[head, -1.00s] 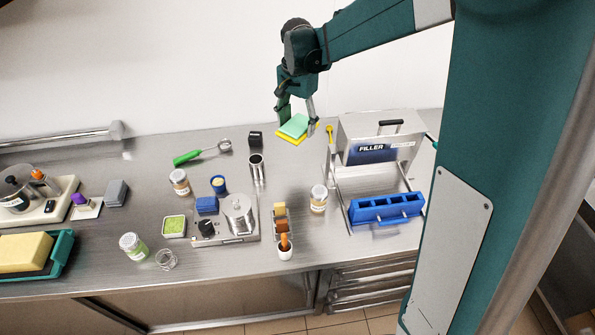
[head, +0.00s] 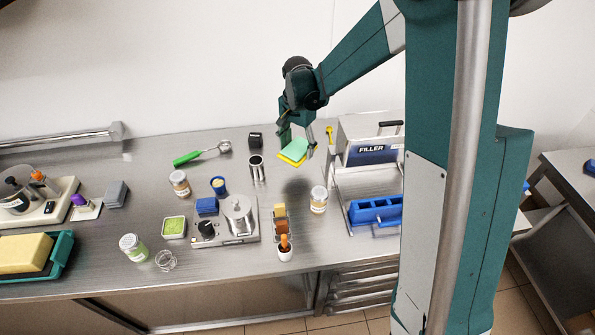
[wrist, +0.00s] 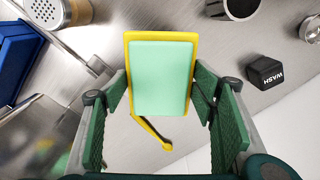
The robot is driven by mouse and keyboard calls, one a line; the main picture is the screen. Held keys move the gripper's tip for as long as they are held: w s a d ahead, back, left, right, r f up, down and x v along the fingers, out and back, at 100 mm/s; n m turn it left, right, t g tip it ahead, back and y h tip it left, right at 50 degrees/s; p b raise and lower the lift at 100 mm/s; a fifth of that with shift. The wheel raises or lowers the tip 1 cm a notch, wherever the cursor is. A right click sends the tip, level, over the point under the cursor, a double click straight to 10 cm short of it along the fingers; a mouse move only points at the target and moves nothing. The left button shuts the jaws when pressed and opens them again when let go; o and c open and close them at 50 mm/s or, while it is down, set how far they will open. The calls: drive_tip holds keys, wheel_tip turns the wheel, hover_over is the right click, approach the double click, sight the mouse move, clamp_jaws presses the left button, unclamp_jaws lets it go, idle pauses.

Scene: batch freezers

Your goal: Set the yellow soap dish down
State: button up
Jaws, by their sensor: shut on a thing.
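The yellow soap dish (head: 287,159) is in my gripper (head: 298,141), with a pale green block (head: 299,149) on it. It is over the back of the steel counter, left of the filler, and looks tilted in the head view. In the wrist view the dish (wrist: 160,37) shows as a yellow rim around the green block (wrist: 161,78), between the two green fingers of my gripper (wrist: 161,92). The fingers are shut on its sides. A dark patch shows on the counter below it. I cannot tell the exact height of the gap under the dish.
The filler (head: 371,150) with a blue mould (head: 375,211) stands to the right. A yellow-handled tool (head: 329,131) is close behind the dish. A steel cup (head: 257,170) and a black wash block (head: 255,140) stand to the left. Bare counter lies in front, before a jar (head: 318,200).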

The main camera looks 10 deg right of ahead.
hover_over(297, 171)
drive_tip(key=shift+s+d+f, duration=0.1)
drive_tip(key=shift+s+f, duration=0.05)
drive_tip(key=shift+f, duration=2.95)
drive_tip(key=shift+f, duration=1.85)
drive_tip(key=shift+f, duration=0.1)
drive_tip(key=o, duration=0.6)
drive_tip(key=shift+f, duration=0.1)
drive_tip(key=o, duration=0.4)
drive_tip(key=shift+r, duration=0.3)
drive_tip(key=shift+r, duration=5.9)
